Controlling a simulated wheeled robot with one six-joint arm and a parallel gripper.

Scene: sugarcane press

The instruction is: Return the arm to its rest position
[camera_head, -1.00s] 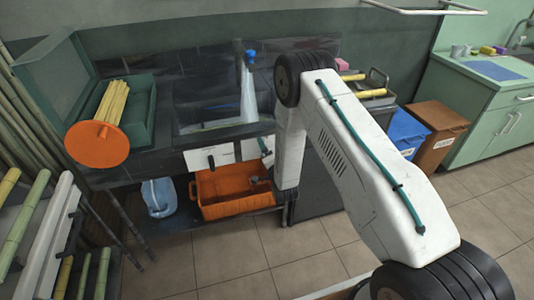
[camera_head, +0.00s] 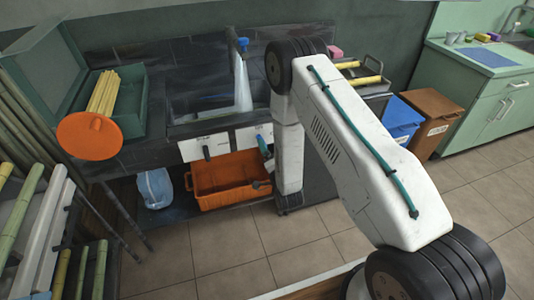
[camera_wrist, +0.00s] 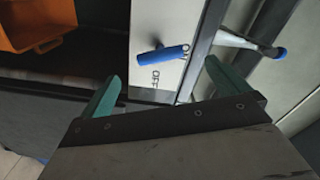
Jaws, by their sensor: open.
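My gripper (camera_wrist: 165,88) shows its two green fingers well apart in the wrist view, with nothing between them held. A white panel (camera_wrist: 155,25) marked OFF, upside down in this view, lies beyond the fingers. A lever with a blue handle (camera_wrist: 165,55) stands out from that panel, ahead of the fingertips and apart from them. In the head view my white arm is bent at the elbow, its forearm hanging down in front of the dark counter. The gripper's end is mostly hidden there.
An orange crate (camera_head: 225,190) sits on the low shelf and shows in the wrist view (camera_wrist: 20,22). A blue jug (camera_head: 155,188) stands left of it. An orange disc (camera_head: 88,137) and yellow cane (camera_head: 104,92) are left. Blue (camera_head: 402,125) and brown (camera_head: 430,122) bins stand right. Floor in front is clear.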

